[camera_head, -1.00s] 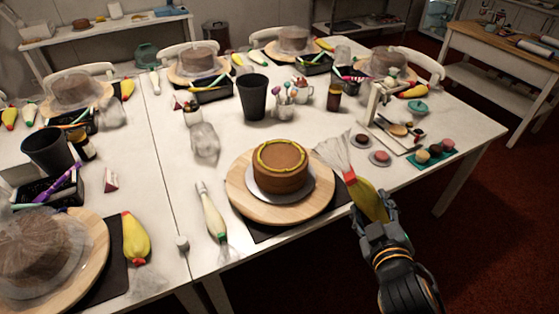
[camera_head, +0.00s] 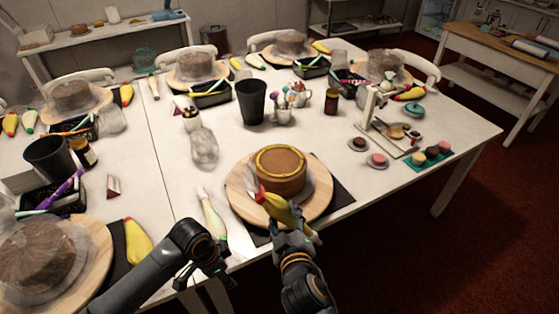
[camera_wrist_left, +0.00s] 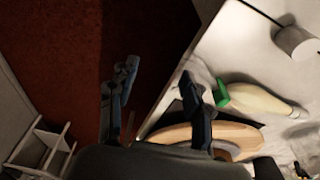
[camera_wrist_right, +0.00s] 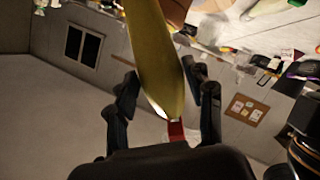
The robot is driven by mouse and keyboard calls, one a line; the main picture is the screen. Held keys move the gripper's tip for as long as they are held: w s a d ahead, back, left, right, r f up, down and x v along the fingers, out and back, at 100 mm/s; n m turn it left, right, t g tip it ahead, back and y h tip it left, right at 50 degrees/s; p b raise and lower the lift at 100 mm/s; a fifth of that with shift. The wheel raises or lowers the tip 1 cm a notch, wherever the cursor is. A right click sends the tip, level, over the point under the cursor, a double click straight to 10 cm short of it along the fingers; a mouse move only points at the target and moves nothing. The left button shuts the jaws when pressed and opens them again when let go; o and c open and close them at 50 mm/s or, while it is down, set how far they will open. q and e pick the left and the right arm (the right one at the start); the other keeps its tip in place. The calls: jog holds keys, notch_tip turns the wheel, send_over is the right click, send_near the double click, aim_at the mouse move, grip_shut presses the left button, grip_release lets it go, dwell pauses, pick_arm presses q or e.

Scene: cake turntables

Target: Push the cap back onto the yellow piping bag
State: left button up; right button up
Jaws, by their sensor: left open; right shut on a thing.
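My right gripper (camera_head: 290,236) is shut on the yellow piping bag (camera_head: 281,212) and holds it over the front of the caked wooden board. A red part shows at the bag's upper left end. In the right wrist view the yellow bag (camera_wrist_right: 158,55) runs between the fingers (camera_wrist_right: 168,95), with a red piece (camera_wrist_right: 176,131) close to the palm. I cannot tell whether either red part is the cap. My left gripper (camera_head: 215,272) is open and empty at the table's front edge, left of the bag. Its fingers (camera_wrist_left: 160,92) also show in the left wrist view.
A chocolate cake (camera_head: 281,170) with a yellow ring stands on a round wooden board (camera_head: 237,187). A pale piping bag with a green end (camera_head: 213,216) lies left of it. A black cup (camera_head: 251,103) stands behind. The floor before the table is free.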

jog(key=shift+a, duration=0.4)
pick_arm(q)
jog(key=w+a+r+m+g+y, duration=0.1)
jog(key=w+a+r, duration=0.2)
jog(key=w+a, duration=0.35)
jog(key=w+a+r+y, duration=0.1)
jog(key=w+a+r, duration=0.2)
jog(key=a, duration=0.6)
pick_arm(e)
jog(key=shift+a+f, duration=0.1)
jog(key=shift+a, duration=0.25)
jog(key=shift+f, duration=0.1)
pick_arm(q)
notch_tip(320, 180, down, 7)
jog(key=b, duration=0.8)
jog(key=shift+a+b, duration=0.15)
jog(key=shift+b, duration=0.2)
jog(key=shift+f+b, duration=0.65)
jog(key=shift+f, duration=1.7)
pick_arm(e)
notch_tip(320, 180, down, 10)
